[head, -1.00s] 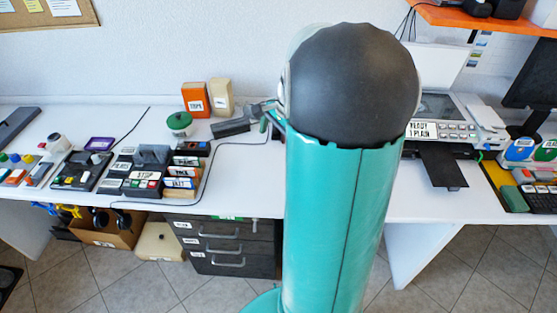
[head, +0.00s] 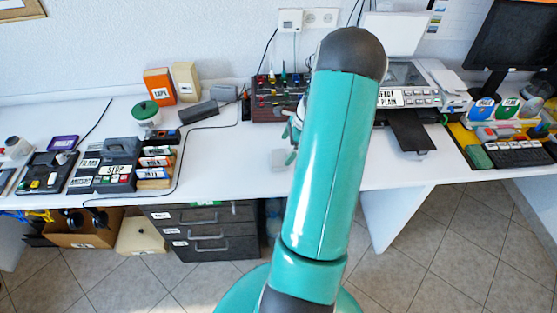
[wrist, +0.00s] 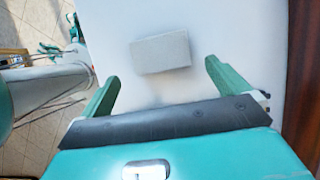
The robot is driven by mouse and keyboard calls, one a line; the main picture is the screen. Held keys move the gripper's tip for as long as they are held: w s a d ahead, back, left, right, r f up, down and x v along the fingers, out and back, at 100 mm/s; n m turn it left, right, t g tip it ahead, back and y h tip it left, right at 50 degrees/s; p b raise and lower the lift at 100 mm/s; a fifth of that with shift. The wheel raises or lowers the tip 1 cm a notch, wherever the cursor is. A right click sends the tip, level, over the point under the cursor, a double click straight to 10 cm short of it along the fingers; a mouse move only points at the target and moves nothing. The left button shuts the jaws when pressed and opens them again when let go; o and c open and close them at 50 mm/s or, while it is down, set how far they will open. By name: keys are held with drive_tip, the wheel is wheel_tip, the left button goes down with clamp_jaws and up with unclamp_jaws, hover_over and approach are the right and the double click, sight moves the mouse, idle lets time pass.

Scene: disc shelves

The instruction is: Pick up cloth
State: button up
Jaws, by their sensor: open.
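A small pale grey rectangle, which looks like the folded cloth (wrist: 161,52), lies flat on the white table (wrist: 240,40) in the wrist view. In the head view a faint light grey patch that seems to be the cloth (head: 280,158) is near the table's front edge, left of my arm. My gripper (wrist: 160,72) is open and empty, its two green fingers apart, with the cloth just beyond and between the fingertips. In the head view my gripper (head: 293,143) is mostly hidden behind my arm.
A tool rack (head: 272,100) stands behind the cloth. Left are a labelled disc stand (head: 155,165), a black cable and a green-lidded jar (head: 146,113). A printer (head: 408,95) stands right. Drawers (head: 205,235) are below the table. Bare table surrounds the cloth.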

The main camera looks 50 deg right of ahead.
sight(277, 158)
drive_tip(key=x, duration=0.5)
drive_tip(key=shift+w+a+f, duration=0.2)
drive_tip(key=shift+w, duration=0.1)
drive_tip(key=c, duration=0.9)
drive_tip(key=shift+r, duration=0.1)
drive_tip(key=shift+r, duration=0.55)
drive_tip(key=s+a+r, duration=0.5)
drive_tip(key=s+r, duration=0.6)
drive_tip(key=s, duration=0.2)
drive_tip(key=shift+r, duration=0.4)
